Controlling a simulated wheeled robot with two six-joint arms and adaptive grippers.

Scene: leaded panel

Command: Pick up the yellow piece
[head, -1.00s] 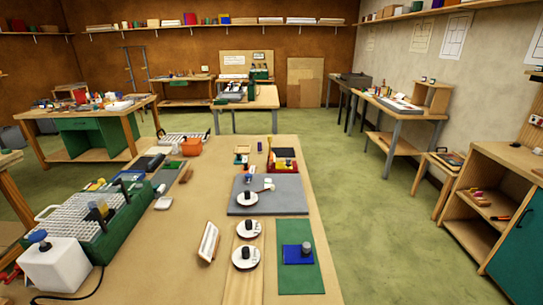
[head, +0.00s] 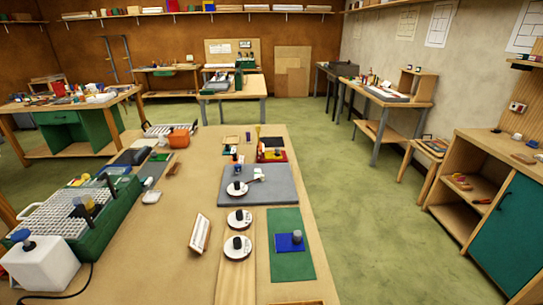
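A yellow upright item (head: 258,131) stands at the back edge of a small tray (head: 283,158) with red and yellow parts, at the far right of the workbench. The tray also holds dark and yellow areas; at this size I cannot tell which one is a separate yellow piece. Neither of my grippers shows in the head view.
A grey board (head: 280,190) lies before the tray, with a white disc (head: 230,191) and a handled tool on it. Two more discs, a tilted white card (head: 199,233) and a green grinder-like box (head: 112,225) stand nearer.

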